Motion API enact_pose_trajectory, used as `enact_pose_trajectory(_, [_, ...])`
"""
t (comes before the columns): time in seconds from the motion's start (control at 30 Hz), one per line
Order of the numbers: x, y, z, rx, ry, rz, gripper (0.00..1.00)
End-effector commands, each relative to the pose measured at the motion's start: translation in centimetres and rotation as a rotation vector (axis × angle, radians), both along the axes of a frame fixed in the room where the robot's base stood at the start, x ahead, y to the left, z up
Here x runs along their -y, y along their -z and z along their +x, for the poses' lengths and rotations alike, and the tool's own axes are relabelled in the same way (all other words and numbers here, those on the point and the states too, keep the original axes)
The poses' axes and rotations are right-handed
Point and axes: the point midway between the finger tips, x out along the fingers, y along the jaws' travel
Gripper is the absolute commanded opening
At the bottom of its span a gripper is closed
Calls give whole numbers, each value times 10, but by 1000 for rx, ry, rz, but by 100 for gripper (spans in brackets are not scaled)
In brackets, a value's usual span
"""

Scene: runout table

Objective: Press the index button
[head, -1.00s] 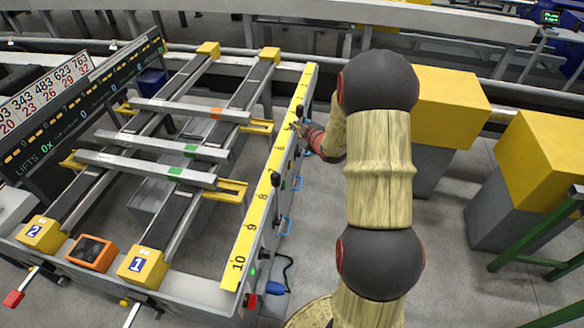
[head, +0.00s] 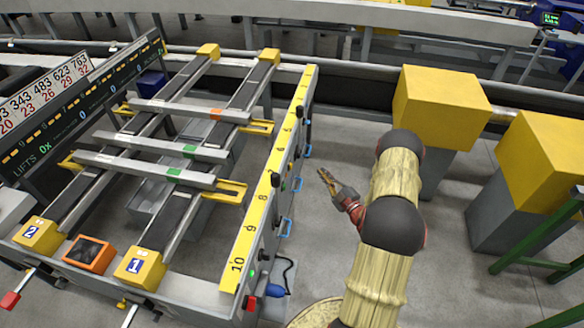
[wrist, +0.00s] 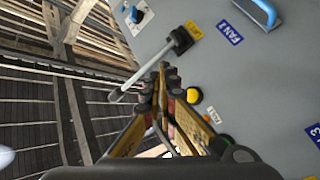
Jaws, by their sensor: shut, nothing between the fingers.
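My gripper (head: 323,173) is shut and empty, hanging in the air to the right of the runout table's side panel, with a gap of floor between. In the wrist view its fingertips (wrist: 162,70) come together in front of the grey panel (wrist: 270,85). A round yellow button (wrist: 192,95) shows just right of the fingers, partly hidden by them. A small white label (wrist: 208,115) beside it is too small to read. A green button (wrist: 226,139) sits lower right. I cannot tell which is the index button.
A lever with a black head (wrist: 179,40) sticks out from the panel near the fingertips. Blue handles (head: 297,184) project from the table's side. Grey-and-yellow blocks (head: 440,100) stand to the right. Bare floor (head: 325,225) lies between the table and my arm.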

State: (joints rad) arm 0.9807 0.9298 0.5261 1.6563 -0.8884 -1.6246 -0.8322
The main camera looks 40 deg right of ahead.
Motion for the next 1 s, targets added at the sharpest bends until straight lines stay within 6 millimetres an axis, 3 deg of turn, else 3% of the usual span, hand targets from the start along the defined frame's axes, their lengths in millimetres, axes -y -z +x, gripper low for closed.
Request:
enact_pose_trajectory(0.27, [-6, 0, 7, -1, -2, 1, 0])
enact_pose_trajectory(0.73, [-44, 0, 52, 0, -3, 0, 0])
enact_pose_trajectory(1.0, [-56, 0, 66, -1, 0, 0, 0])
